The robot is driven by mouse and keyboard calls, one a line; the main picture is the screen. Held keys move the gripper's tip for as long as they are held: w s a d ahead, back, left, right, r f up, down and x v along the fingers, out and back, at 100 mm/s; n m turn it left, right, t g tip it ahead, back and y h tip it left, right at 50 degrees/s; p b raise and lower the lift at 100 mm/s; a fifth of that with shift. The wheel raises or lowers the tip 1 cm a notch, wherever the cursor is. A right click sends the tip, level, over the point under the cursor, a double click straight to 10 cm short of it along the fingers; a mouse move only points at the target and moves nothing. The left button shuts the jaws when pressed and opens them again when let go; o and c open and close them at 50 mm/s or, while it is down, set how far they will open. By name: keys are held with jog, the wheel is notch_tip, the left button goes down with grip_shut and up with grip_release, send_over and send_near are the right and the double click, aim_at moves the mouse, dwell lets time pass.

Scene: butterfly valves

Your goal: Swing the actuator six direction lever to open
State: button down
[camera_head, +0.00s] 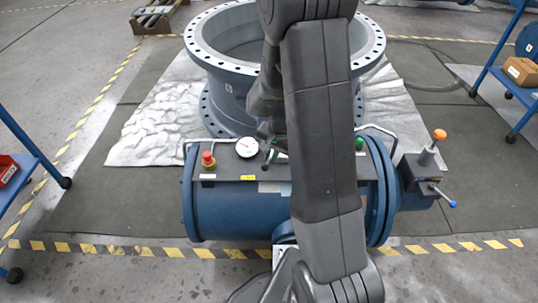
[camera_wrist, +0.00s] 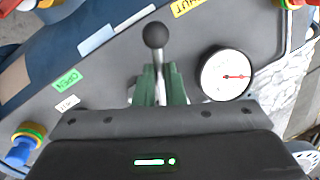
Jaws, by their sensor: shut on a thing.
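The direction lever, with a black ball knob (camera_wrist: 155,36) on a grey shaft, stands up from the dark actuator panel in the wrist view. The green fingertips of my gripper (camera_wrist: 159,88) are shut on the shaft below the knob. A green OPEN label (camera_wrist: 67,80) lies to the left of the lever. A yellow SHUT label (camera_wrist: 186,6) is at the top, right of the knob. In the head view the blue actuator (camera_head: 230,212) lies across the floor area. My gripper (camera_head: 271,152) is at its top panel there, and my arm hides much of the panel.
A round gauge (camera_wrist: 227,75) sits close right of my gripper; it also shows in the head view (camera_head: 247,147). A red button (camera_head: 208,160) and a green button (camera_head: 360,143) flank the panel. A large blue flanged ring (camera_head: 222,65) stands behind. Handrails edge the panel.

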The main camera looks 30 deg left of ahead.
jog(key=n, duration=0.1)
jog(key=d+n, duration=0.1)
jog(key=shift+w+d+n+g+b, duration=0.25)
jog(key=shift+n+g+b, duration=0.05)
jog(key=shift+n+b, duration=0.1)
jog(key=n, duration=0.1)
jog(key=d+n, duration=0.1)
jog(key=shift+w+d+n, duration=0.15)
jog(key=shift+w+n, duration=0.15)
jog(key=shift+w, duration=0.1)
jog(key=n, duration=0.1)
jog(key=w+d+n, duration=0.1)
jog(key=n, duration=0.1)
jog(key=shift+w+d+g+h, duration=0.1)
jog(key=shift+g+h, duration=0.2)
jog(key=shift+g, duration=0.1)
jog(key=shift+w+d+n, duration=0.25)
jog(key=shift+w+n, duration=0.15)
jog(key=shift+n, duration=0.6)
jog(key=c, duration=1.5)
grip_release()
jog(key=shift+w, duration=0.1)
jog(key=shift+r, duration=0.1)
